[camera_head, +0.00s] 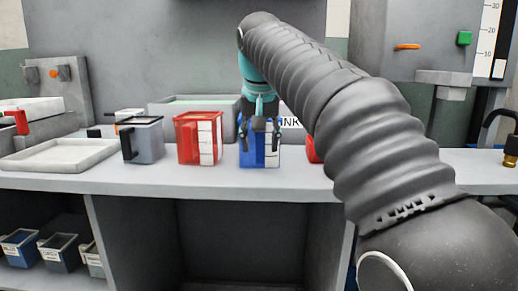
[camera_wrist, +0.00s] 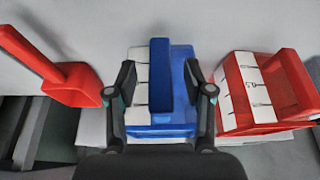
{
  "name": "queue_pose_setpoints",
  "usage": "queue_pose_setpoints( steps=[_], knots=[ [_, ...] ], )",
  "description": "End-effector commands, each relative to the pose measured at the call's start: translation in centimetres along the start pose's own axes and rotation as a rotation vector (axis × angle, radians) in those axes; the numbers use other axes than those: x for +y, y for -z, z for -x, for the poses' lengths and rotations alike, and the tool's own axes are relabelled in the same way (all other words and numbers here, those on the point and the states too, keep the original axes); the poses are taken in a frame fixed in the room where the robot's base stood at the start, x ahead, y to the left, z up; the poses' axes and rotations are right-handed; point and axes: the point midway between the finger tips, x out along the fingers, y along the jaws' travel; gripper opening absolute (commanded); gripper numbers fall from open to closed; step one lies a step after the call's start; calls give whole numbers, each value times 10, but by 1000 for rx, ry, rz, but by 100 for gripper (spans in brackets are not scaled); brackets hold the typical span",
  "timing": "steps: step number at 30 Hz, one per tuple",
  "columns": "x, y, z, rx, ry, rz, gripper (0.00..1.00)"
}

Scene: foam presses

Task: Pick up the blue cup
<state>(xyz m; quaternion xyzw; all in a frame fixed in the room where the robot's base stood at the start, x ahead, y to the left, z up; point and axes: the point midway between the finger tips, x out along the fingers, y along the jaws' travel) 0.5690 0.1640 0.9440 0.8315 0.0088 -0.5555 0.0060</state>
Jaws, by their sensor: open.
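The blue cup (camera_head: 259,150) stands upright on the grey counter, with a white marked strip on its side and a blue handle. My gripper (camera_head: 260,130) is above and in front of it in the head view and covers part of it. In the wrist view the blue cup (camera_wrist: 180,90) lies between the two open fingers of my gripper (camera_wrist: 160,100), its handle pointing up the picture. The fingers stand on either side of the cup; I cannot tell whether they touch it.
A red cup (camera_head: 199,138) stands close to the left, also seen in the wrist view (camera_wrist: 268,92). A grey cup (camera_head: 142,139) stands further left. A red scoop-like object (camera_wrist: 74,84) lies on the blue cup's other side. A pale tray (camera_head: 60,156) sits at the counter's left.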

Motion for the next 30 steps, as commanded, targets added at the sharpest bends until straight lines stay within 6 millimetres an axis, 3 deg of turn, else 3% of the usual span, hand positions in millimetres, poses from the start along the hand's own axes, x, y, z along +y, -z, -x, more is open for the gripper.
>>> queue_pose_setpoints(
  steps=[3,11,18,30],
  knots=[
    [0,0,-12,-1,0,0,52],
    [0,0,-14,0,1,0,52],
    [0,0,-14,0,0,0,0],
    [0,1,-11,1,1,0,0]
  ],
)
